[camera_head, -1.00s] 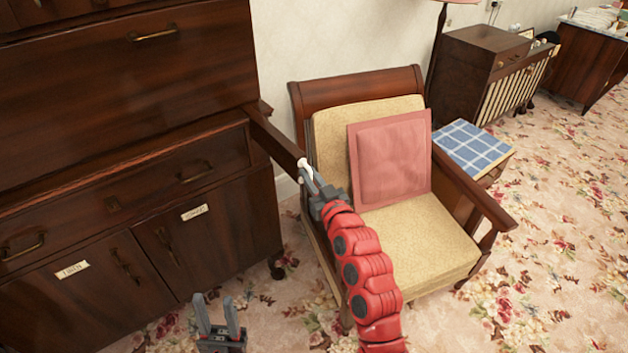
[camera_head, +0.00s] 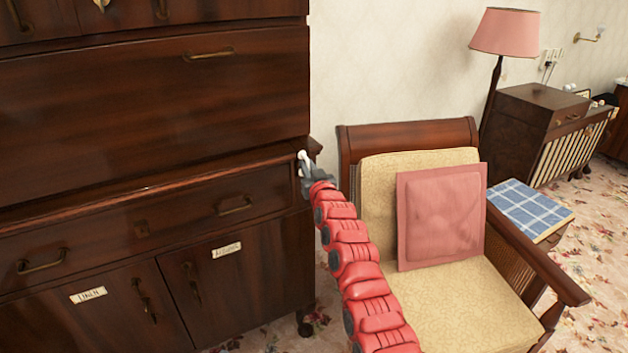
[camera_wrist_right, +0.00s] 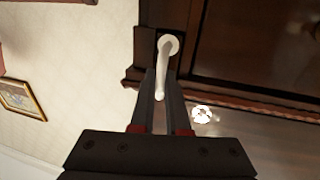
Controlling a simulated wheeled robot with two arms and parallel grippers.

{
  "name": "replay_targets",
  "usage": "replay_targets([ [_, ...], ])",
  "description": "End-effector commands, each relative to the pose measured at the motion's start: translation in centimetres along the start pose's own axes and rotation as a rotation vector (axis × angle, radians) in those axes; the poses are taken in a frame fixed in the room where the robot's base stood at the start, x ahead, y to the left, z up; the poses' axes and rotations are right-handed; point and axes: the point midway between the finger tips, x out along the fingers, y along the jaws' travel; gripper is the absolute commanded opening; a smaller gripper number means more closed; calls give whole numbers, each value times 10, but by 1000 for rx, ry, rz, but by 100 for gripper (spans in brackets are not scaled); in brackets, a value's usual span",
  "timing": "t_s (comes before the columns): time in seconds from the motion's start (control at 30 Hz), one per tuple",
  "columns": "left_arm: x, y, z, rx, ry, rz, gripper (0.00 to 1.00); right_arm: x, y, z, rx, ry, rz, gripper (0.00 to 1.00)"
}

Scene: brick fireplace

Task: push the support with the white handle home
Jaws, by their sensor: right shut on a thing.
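The white handle (camera_head: 303,163) is at the right front edge of the dark wooden bureau (camera_head: 150,100), level with the ledge above the drawer. My right gripper (camera_head: 306,178) is shut on it. In the right wrist view the white handle (camera_wrist_right: 162,75) stands between my two fingers (camera_wrist_right: 164,85), its round base against dark wood. The support no longer shows as a long bar in front of the bureau; its end is mostly hidden by handle and gripper. I cannot tell whether it is fully flush. My left gripper is out of view.
An armchair with a pink cushion (camera_head: 440,215) stands close on the right, beside my right arm. A floor lamp (camera_head: 503,35), a wooden cabinet (camera_head: 535,120) and a blue checked stool (camera_head: 530,205) are behind it. A small white round thing (camera_wrist_right: 202,114) shows in the wrist view.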

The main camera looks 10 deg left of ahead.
Motion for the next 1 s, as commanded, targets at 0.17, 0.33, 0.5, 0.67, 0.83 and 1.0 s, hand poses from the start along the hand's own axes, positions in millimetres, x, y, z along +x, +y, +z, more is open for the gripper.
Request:
replay_targets([
  [0.17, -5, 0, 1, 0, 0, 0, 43, 6, -1, 2, 1, -3, 0, 0],
  [0.33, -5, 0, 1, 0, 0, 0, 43, 6, -1, 0, 1, -1, 0, 0],
  [0.5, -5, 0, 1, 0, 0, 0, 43, 6, -1, -1, 1, 0, 0, 0],
  [0.67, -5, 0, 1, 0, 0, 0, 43, 6, -1, -1, 1, 0, 0, 33],
  [0.83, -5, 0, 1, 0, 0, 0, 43, 6, -3, 0, 2, -2, -3, 43],
  [1.0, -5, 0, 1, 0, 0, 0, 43, 6, -4, 2, 2, -4, -4, 43],
])
